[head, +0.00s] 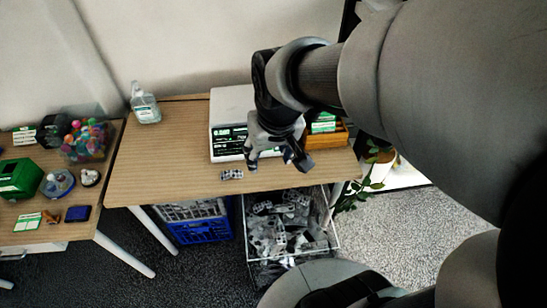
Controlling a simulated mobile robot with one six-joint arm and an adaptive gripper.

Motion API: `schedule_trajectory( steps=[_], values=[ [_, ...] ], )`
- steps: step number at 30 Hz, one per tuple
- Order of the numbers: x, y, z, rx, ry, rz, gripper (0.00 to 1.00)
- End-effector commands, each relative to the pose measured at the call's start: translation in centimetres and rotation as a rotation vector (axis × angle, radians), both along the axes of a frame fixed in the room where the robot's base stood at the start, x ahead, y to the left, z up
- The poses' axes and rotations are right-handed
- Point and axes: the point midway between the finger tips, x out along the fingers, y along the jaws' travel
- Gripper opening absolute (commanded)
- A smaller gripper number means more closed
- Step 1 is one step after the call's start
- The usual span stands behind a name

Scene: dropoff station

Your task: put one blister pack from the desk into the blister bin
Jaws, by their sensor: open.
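A blister pack (231,174) lies flat near the front edge of the wooden desk (165,165). My gripper (281,165) is open and empty, above the front part of the desk, to the right of the pack and apart from it. Below the desk front stands a clear-walled bin (333,240) holding many silvery packs that look like blister packs. My arm comes in from the right and hides part of the desk's right side.
A white device with dark displays (226,135) stands behind my gripper, and a wooden tray (340,137) is to its right. A sanitizer bottle (145,104) stands at the back left. A blue crate (205,231) is under the desk. A plant (380,165) stands at the right.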

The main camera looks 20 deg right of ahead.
Motion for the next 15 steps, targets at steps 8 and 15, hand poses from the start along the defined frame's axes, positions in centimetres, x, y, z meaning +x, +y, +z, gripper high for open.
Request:
schedule_trajectory(
  steps=[8,15],
  values=[
    [-9.5,1.7,4.6,-0.008,-0.093,0.057,0.52],
    [-12.6,2.1,4.8,-0.010,-0.116,0.076,0.52]
  ],
)
